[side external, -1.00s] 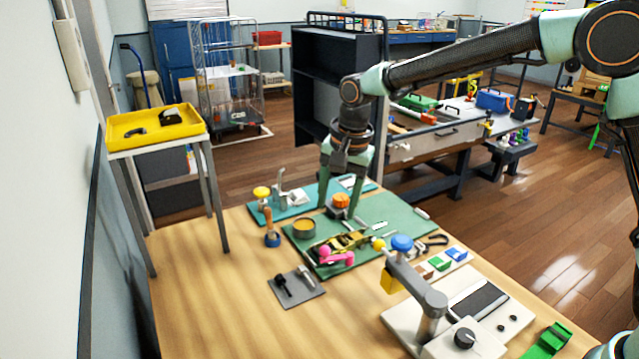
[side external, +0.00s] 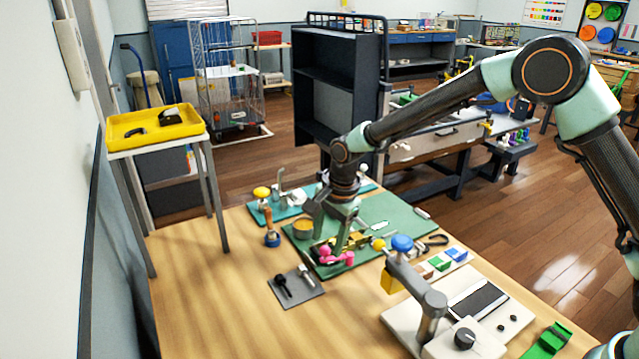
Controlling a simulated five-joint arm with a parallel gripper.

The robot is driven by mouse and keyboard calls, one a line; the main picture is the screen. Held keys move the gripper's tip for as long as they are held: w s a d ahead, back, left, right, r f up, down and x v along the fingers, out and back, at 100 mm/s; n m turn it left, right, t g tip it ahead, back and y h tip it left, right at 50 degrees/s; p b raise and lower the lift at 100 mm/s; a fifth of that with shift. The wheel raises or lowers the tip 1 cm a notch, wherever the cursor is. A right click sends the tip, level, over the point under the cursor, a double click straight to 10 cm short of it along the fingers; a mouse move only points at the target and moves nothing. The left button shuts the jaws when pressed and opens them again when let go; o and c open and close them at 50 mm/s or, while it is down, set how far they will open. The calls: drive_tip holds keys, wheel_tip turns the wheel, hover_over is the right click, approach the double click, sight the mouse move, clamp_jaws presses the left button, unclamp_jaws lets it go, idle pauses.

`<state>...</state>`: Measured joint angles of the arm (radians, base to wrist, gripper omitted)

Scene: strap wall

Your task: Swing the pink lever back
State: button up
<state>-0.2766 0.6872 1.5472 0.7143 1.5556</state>
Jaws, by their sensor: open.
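The pink lever (side external: 336,257) is a small pink piece with a round knob at its left end. It sits at the front edge of the green board (side external: 392,210), beside a brass-coloured ratchet part (side external: 361,240) that is partly hidden. My gripper (side external: 334,246) points down at the lever with its fingers apart. Its fingertips are just behind or at the pink knob; I cannot tell whether they touch it.
A grey pad (side external: 296,287) with small tools lies in front. A yellow-topped handle (side external: 262,192) stands at left. The table's front left is clear.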

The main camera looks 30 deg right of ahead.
drive_tip(key=shift+w+f, duration=0.2)
drive_tip(key=shift+f, duration=0.8)
clamp_jaws()
drive_tip(key=shift+s+a+n, duration=0.1)
drive_tip(key=shift+s+n, duration=0.3)
drive_tip(key=shift+n, duration=0.45)
drive_tip(key=shift+s+n, duration=0.4)
drive_tip(key=shift+n, duration=0.45)
unclamp_jaws()
drive_tip(key=shift+r, duration=0.1)
